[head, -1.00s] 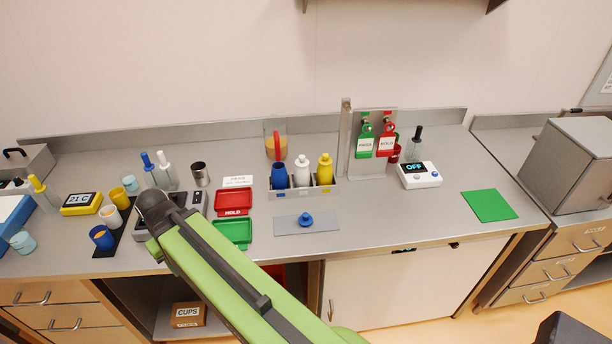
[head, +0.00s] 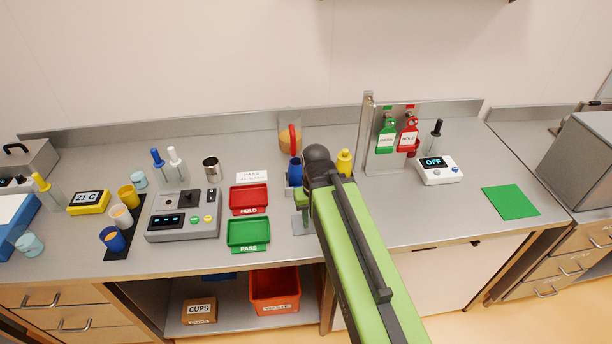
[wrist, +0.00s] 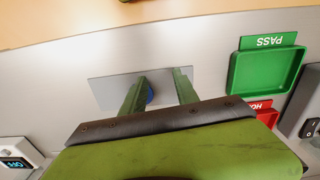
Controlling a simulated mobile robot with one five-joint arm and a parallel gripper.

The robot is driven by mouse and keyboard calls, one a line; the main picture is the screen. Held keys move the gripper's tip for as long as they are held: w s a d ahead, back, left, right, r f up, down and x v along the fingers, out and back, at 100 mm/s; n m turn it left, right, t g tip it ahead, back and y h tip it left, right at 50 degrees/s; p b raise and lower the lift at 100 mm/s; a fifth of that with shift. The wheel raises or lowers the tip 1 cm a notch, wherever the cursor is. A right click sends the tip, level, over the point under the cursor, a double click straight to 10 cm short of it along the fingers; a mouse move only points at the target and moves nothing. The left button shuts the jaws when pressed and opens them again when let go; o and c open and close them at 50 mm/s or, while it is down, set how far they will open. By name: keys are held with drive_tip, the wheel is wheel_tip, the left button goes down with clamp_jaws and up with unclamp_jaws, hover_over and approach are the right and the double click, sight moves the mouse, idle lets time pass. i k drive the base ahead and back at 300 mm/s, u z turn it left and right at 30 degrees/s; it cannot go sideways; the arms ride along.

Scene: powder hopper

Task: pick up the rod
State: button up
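The piece nearest my gripper is a blue round-topped knob (wrist: 150,95) on a flat grey plate (wrist: 105,92) at the counter's front. I cannot tell whether it is the top of the rod. In the wrist view my gripper (wrist: 161,75) is open, its two green fingers apart over the plate. The knob lies between the fingers, close to the left one, which partly hides it. I see no contact. In the head view my arm hides the knob and most of the plate (head: 299,226).
Behind my arm stand a blue bottle (head: 294,172) and a yellow bottle (head: 344,162). A red tray (head: 249,199) and green tray (head: 249,233) lie left. A stand with hanging tags (head: 387,138) and a white display box (head: 436,171) are right.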

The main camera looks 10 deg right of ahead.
sight(159, 163)
drive_tip(key=z, duration=0.05)
drive_tip(key=k, duration=1.65)
drive_tip(key=z, duration=0.45)
drive_tip(key=i, duration=1.7)
drive_tip(key=u, duration=0.8)
